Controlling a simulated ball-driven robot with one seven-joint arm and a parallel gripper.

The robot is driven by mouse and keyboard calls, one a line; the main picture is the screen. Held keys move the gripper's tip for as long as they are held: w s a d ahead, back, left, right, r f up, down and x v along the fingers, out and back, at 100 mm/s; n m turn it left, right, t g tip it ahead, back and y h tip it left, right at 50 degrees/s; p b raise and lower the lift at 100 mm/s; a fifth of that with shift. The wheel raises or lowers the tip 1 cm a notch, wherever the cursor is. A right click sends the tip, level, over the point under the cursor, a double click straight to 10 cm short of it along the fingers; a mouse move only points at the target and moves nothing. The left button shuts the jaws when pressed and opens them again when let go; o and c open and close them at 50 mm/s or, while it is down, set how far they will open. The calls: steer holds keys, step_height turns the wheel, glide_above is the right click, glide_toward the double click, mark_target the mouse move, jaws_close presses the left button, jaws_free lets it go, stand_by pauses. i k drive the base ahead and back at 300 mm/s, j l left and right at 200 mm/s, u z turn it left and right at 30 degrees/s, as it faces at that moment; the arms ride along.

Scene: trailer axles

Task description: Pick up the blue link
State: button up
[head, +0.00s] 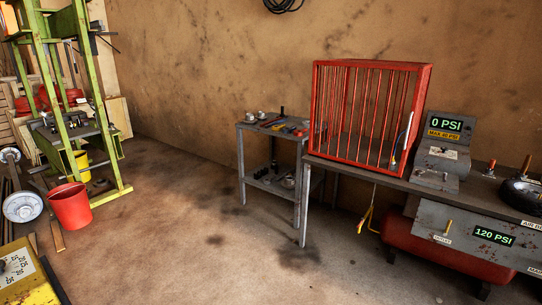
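I cannot clearly make out a blue link from here. Several small items lie on the top of the grey metal cart (244,124), some of them red, one perhaps bluish, but they are too small to name. The cart stands against the tan wall near the middle of the head view. More small dark parts sit on its lower shelf (262,184). My gripper is not in view.
A red barred cage (421,92) stands on the workbench (338,170) at right, beside pressure displays and a red tank (400,240). A green press frame (95,100), red bucket (70,207) and wheel (22,207) are at left. Open concrete floor (180,240) lies between.

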mark_target(285, 131)
steer(key=i, duration=2.4)
